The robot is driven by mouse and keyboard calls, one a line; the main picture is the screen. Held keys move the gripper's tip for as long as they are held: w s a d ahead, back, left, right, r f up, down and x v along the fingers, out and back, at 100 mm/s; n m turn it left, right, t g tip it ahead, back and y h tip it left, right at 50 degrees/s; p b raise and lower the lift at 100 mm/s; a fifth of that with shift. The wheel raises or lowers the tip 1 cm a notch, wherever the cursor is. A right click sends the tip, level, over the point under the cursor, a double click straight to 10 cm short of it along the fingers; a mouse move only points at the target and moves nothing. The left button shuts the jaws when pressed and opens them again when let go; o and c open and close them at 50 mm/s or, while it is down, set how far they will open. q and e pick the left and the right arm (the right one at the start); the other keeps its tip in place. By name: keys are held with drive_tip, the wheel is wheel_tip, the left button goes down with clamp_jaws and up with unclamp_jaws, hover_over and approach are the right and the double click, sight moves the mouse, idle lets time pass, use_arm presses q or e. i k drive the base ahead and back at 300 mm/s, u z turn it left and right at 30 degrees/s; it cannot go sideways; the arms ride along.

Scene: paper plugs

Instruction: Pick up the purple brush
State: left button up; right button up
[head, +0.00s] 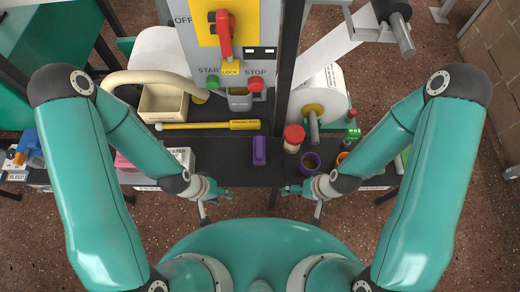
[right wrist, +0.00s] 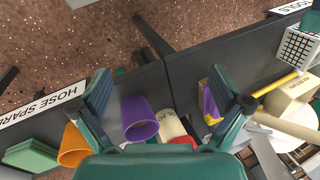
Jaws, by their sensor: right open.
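The purple brush (head: 259,151) lies on the dark shelf in the middle of the head view, below the yellow-handled tool. In the right wrist view the brush (right wrist: 209,103) shows its purple back and yellow bristles, partly hidden behind one finger. My right gripper (head: 290,189) is open and empty, nearer to me than the brush and to its right. Its spread fingers also show in the right wrist view (right wrist: 160,88). My left gripper (head: 224,191) is to the left of the brush and nearer to me, apart from it. Its fingers are too small to judge.
A purple cup (head: 310,163) and a red-capped jar (head: 293,138) stand right of the brush. A yellow-handled tool (head: 210,125) lies behind it. A control panel (head: 232,50) rises at the back. The shelf just left of the brush is clear.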

sight(259, 142)
drive_tip(key=k, duration=0.45)
drive_tip(key=z, duration=0.25)
drive_tip(key=i, duration=0.15)
drive_tip(key=u, duration=2.55)
drive_tip(key=k, duration=0.95)
drive_tip(key=z, duration=1.45)
drive_tip(key=i, duration=0.95)
drive_tip(key=u, duration=0.3)
